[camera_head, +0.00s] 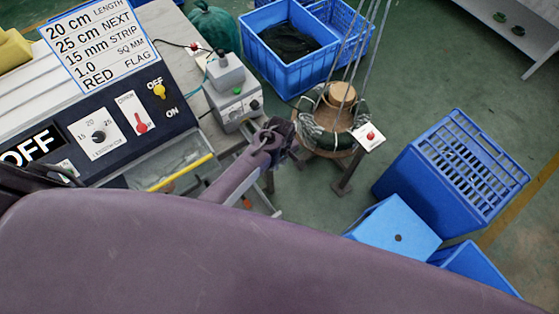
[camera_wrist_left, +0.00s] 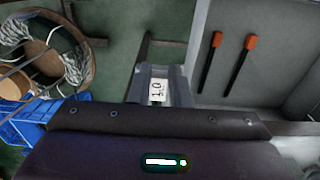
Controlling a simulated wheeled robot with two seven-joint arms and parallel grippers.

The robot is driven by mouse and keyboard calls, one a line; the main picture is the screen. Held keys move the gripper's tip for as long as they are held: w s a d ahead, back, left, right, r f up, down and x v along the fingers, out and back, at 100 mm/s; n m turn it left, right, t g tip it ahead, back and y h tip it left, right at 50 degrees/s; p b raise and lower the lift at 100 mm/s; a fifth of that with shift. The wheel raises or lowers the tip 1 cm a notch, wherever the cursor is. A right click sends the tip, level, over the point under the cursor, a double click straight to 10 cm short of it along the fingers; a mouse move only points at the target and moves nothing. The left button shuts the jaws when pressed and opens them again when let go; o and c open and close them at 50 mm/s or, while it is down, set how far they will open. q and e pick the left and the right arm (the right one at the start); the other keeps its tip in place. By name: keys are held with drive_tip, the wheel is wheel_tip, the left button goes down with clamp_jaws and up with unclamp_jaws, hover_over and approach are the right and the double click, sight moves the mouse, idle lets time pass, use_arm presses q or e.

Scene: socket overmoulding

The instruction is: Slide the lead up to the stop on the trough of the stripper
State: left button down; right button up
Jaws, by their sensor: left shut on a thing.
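My left gripper (camera_head: 272,138) hangs off the bench edge side, at the end of my purple arm. It is seen from above in the head view, small and partly dark. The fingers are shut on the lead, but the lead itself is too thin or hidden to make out. I cannot clearly tell the stripper's trough or its stop in either view. My right gripper is not in view.
A control panel (camera_head: 110,130) with knobs and a length sign (camera_head: 100,45) stands at the left. A wire coil (camera_head: 335,125) on a stand and blue crates (camera_head: 447,170) stand on the floor at the right.

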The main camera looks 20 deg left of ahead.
use_arm(q)
drive_tip(key=shift+w+a, duration=0.15)
drive_tip(key=shift+w+a+b, duration=0.3)
drive_tip(key=shift+w+a, duration=0.6)
drive_tip(key=shift+a, duration=0.25)
drive_tip(key=shift+w+a+b, duration=0.3)
drive_tip(key=shift+w+a, duration=0.6)
drive_tip(key=shift+a, duration=0.25)
drive_tip(key=c, duration=1.3)
unclamp_jaws()
drive_tip(key=shift+o, duration=0.2)
wheel_tip(320, 180, up, 6)
drive_tip(key=shift+r+b, duration=0.2)
drive_tip(key=shift+b, duration=0.15)
drive_tip(key=shift+r, duration=0.65)
